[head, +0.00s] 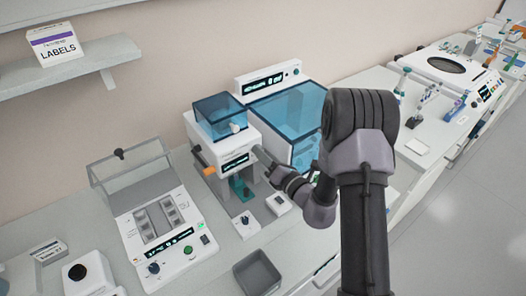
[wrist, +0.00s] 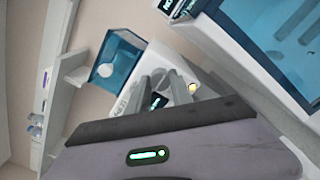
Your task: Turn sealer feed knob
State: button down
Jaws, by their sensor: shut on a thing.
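The sealer (head: 207,152) is a white machine with a blue clear hopper (head: 220,116) on top and a small lit display (head: 236,162) on its front. My gripper (head: 262,156) reaches the upper right of its front from the right. In the wrist view, my gripper (wrist: 166,84) has its two grey fingers close together against the sealer face, shut on the feed knob. The knob is mostly hidden by the fingers, and its turn angle cannot be told. The blue hopper (wrist: 112,62) with a round white part also shows there. A small cream button (wrist: 193,88) is right of the fingers.
A blue-lidded machine (head: 290,112) stands close on the right behind my arm. A white device with a clear raised lid (head: 135,170) is on the left. A grey bin (head: 257,273) sits in front. A labels box (head: 54,43) is on the shelf.

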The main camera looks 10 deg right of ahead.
dwell(0.5)
jog(key=c, duration=1.1)
grip_release()
jog(key=shift+c, duration=0.2)
jog(key=shift+s, duration=0.1)
jog(key=b+v, duration=0.1)
jog(key=v, duration=1.6)
jog(key=shift+s+d, duration=0.1)
